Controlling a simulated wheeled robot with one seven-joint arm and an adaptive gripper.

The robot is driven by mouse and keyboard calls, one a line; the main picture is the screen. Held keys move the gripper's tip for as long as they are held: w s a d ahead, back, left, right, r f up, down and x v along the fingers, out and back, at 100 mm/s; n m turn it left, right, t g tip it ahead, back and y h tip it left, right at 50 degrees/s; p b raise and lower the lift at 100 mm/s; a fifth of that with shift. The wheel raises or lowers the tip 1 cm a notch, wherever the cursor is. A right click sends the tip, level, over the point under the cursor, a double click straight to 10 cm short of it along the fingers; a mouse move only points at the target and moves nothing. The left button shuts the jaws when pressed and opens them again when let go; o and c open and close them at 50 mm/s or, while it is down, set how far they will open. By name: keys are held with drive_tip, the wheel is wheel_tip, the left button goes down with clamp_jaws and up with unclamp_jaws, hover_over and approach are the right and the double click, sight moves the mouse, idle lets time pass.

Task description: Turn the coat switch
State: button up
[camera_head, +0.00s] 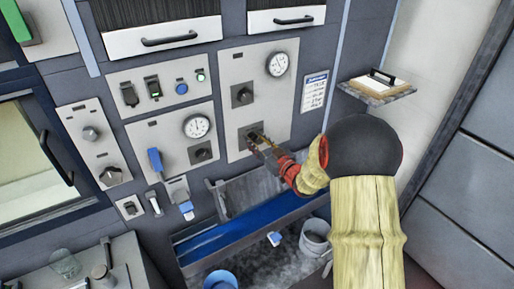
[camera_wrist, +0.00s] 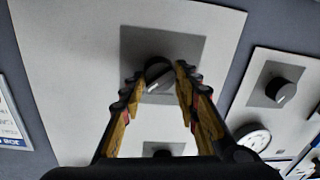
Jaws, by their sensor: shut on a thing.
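A pale control panel (camera_head: 230,66) carries a round gauge and two black rotary knobs, one above the other. My gripper (camera_head: 259,142) reaches the lower knob from the right, and its fingers largely cover that knob in the head view. In the wrist view, the black knob (camera_wrist: 158,72) with a pale pointer line sits on a grey square plate (camera_wrist: 190,45). The fingertips of my gripper (camera_wrist: 157,75) are shut on its two sides. No label shows which knob is the coat switch. The upper knob (camera_head: 241,95) is free; it also shows between the fingers (camera_wrist: 157,149).
A panel to the left holds a gauge (camera_head: 197,126), a knob (camera_head: 202,151) and a blue lever (camera_head: 155,160). A small shelf with a clipboard (camera_head: 377,85) juts out at right. Below are a blue-lined trough (camera_head: 240,232) and a grey bucket (camera_head: 315,238).

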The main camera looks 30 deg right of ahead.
drive_tip(key=n+b, duration=0.6)
drive_tip(key=b, duration=0.1)
drive_tip(key=shift+a+f+h+b, duration=0.1)
drive_tip(key=shift+f+h+b, duration=0.05)
drive_tip(key=shift+h+b, duration=0.2)
drive_tip(key=n+b, duration=0.3)
drive_tip(key=b, duration=0.1)
drive_tip(key=shift+n+b, duration=0.4)
drive_tip(key=n+b, duration=0.1)
drive_tip(key=b, duration=0.1)
drive_tip(key=n+b, duration=0.2)
drive_tip(key=shift+a+f+g+h+b, duration=0.1)
drive_tip(key=shift+a+g+h+b, duration=0.05)
drive_tip(key=shift+g+h+b, duration=0.2)
drive_tip(key=n+b, duration=0.2)
drive_tip(key=n, duration=0.2)
drive_tip(key=shift+n, duration=0.3)
drive_tip(key=shift+n+h, duration=0.4)
drive_tip(key=shift+n, duration=1.7)
drive_tip(key=o, duration=1.1)
drive_tip(key=shift+o, duration=0.3)
